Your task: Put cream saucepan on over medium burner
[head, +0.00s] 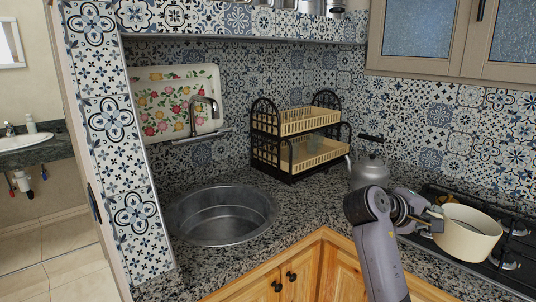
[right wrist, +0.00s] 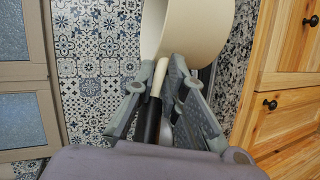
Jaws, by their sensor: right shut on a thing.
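The cream saucepan (head: 466,242) is over the left part of the black gas hob (head: 437,192) at the right of the head view. It looks upright, with its open top facing up. I cannot tell whether its base touches the hob. My right gripper (head: 434,212) is at the pan's left side, shut on its handle. In the right wrist view the fingers (right wrist: 163,88) close around the black and cream handle (right wrist: 153,110), with the pan body (right wrist: 205,35) just beyond them. The burner under the pan is hidden. My left gripper is out of view.
Other burners (head: 507,262) show right of the pan. A grey kettle (head: 369,172) stands behind my right gripper. A two-tier dish rack (head: 300,140) is at the back corner, and a round sink (head: 222,212) is at the left. The granite counter between them is clear.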

